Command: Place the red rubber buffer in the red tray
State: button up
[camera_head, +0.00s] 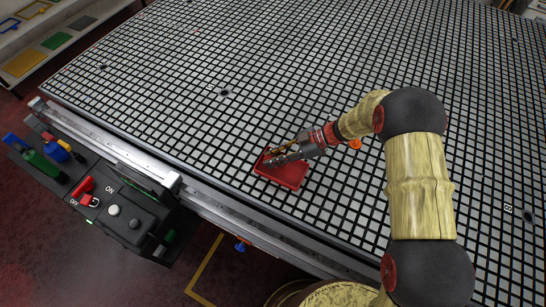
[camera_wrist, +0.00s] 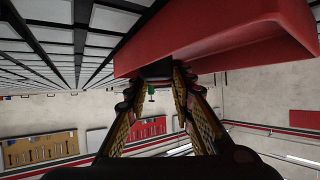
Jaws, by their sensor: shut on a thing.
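The red tray (camera_head: 287,175) lies on the grid table, below and around my gripper's end in the head view. In the wrist view the red tray (camera_wrist: 225,40) fills the upper right, close to the fingertips. My gripper (camera_head: 270,155) is over the tray's upper-left part. In the wrist view my gripper (camera_wrist: 158,72) has its fingers closed in on a small dark piece (camera_wrist: 157,69) at the tips, seemingly the rubber buffer. Its red colour does not show there. I cannot tell whether the piece touches the tray.
A small orange object (camera_head: 355,143) lies on the grid table (camera_head: 190,110) beside my wrist. The table is otherwise largely clear. A metal rail (camera_head: 110,148) runs along the near edge. A dark control box (camera_head: 118,215) and tools are beyond that edge at the left.

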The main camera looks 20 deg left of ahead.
jog(key=shift+f, duration=0.1)
jog(key=o, duration=0.7)
jog(key=shift+o, duration=0.2)
jog(key=shift+w+d+r, duration=0.15)
jog(key=shift+d+r, duration=0.05)
jog(key=shift+r, duration=0.1)
jog(key=p+v, duration=0.2)
jog(key=v, duration=0.9)
jog(key=shift+d, duration=0.2)
jog(key=shift+w+r, duration=0.1)
jog(key=shift+w, duration=0.1)
